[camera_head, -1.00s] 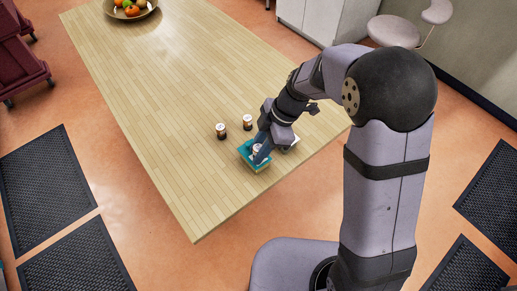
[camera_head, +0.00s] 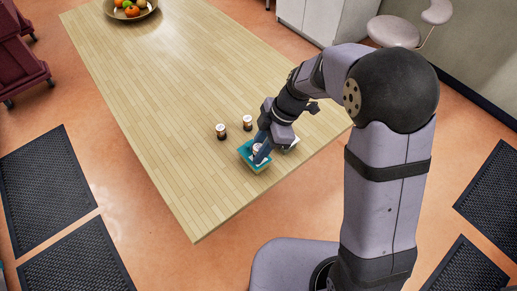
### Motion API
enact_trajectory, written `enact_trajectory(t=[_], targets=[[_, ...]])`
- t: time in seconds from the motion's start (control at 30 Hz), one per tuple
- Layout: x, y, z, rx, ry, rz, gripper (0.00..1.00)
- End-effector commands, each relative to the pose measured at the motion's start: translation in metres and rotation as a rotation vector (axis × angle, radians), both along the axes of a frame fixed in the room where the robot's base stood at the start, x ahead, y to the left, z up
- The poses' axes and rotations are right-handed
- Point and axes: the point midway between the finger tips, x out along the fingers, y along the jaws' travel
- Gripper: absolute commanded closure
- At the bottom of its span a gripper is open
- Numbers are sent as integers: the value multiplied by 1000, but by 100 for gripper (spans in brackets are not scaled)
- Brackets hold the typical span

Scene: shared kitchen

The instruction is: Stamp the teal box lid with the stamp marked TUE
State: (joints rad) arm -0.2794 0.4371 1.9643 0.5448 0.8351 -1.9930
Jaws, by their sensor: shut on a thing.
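The teal box (camera_head: 246,149) sits near the right front edge of the wooden table. My gripper (camera_head: 261,153) is shut on a small stamp (camera_head: 256,148) with a pale top, right over the teal lid. The stamp's lower end is at or just above the lid; I cannot tell whether it touches. Two other stamps with pale tops and dark ends stand upright behind the box: one to the left (camera_head: 221,131) and one to the right (camera_head: 247,122). The markings on all the stamps are too small to read.
A pale object (camera_head: 291,146), partly hidden by my gripper, lies right of the teal box. A bowl of fruit (camera_head: 131,10) stands at the table's far end. The middle and left of the wooden table (camera_head: 170,85) are clear.

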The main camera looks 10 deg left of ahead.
Motion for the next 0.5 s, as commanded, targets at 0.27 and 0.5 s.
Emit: enact_trajectory(t=[0.27, 0.5], targets=[[1, 0, 24, 1, -2, 0, 99], [1, 0, 41, 1, -3, 0, 99]])
